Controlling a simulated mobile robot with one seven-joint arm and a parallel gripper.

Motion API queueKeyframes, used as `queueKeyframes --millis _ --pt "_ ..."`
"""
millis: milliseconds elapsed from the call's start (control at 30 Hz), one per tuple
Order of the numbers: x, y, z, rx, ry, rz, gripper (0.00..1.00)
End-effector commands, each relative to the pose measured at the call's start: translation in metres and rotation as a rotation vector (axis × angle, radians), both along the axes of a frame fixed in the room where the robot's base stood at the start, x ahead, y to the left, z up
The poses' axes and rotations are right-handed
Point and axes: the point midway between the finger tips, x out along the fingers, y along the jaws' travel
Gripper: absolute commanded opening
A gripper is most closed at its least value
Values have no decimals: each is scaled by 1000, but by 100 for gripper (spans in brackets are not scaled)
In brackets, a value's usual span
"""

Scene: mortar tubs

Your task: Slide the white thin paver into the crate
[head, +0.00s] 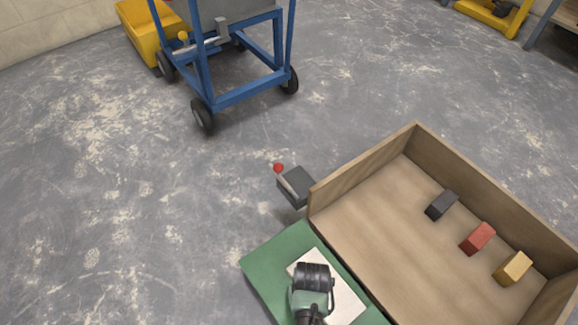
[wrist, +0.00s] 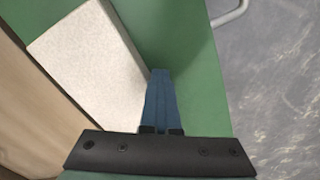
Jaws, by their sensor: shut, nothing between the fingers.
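The white thin paver (head: 346,297) lies flat on the green table top (head: 262,262), near the side that meets the wooden crate (head: 365,168). In the wrist view the paver (wrist: 85,65) shows as a pale speckled slab, its lower part hidden by my gripper's mount. My gripper (wrist: 160,75) is shut and empty, its blue fingers pointing down just right of the paver's edge. I cannot tell whether they touch it. In the head view my arm covers part of the paver and hides the fingertips. The crate wall (wrist: 22,110) runs along the left of the wrist view.
A black block (head: 441,205), a red block (head: 478,239) and a yellow block (head: 513,268) sit along the crate's far side. The crate floor nearer the table is clear. A grey box with a red knob (head: 295,186) is beside the crate. A blue trolley (head: 245,92) stands behind.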

Motion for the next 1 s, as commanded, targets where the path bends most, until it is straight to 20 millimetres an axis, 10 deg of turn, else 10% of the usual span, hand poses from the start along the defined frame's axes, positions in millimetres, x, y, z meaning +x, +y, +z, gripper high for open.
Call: queueKeyframes --millis 1000 --pt "38 -51 0 -2 -6 -3 0"
